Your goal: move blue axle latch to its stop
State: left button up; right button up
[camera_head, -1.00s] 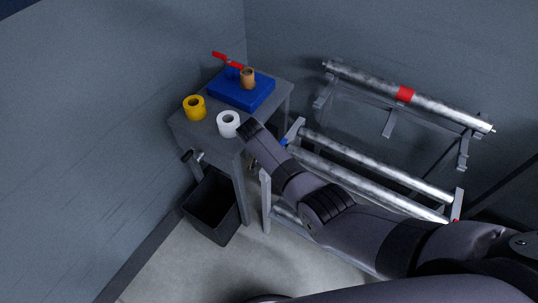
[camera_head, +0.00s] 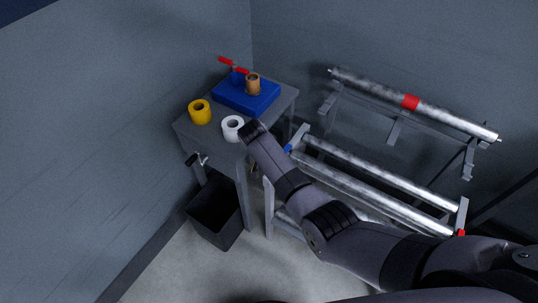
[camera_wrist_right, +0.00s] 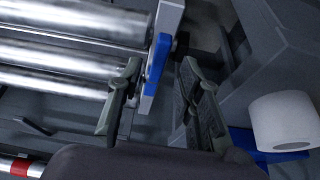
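The blue axle latch (camera_wrist_right: 157,58) shows in the right wrist view as a flat blue bar on the grey end post of the roller rack. In the head view only a small blue piece of it (camera_head: 288,149) shows at the rack's near left end, beside my right arm. My right gripper (camera_wrist_right: 160,78) is open, with one finger on each side of the latch's lower end. I cannot tell whether either finger touches it. In the head view the right gripper is hidden behind my own arm. My left gripper is in neither view.
A grey table left of the rack holds a white roll (camera_head: 233,136), a yellow roll (camera_head: 199,117) and a blue block (camera_head: 263,105) with a brown cup-like piece (camera_head: 253,88). A black bin (camera_head: 219,229) stands below. A red-banded roller (camera_head: 375,92) lies behind.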

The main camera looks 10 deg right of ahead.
jog(key=v, duration=0.4)
jog(key=shift+s+a+r, duration=0.15)
jog(key=shift+r, duration=0.2)
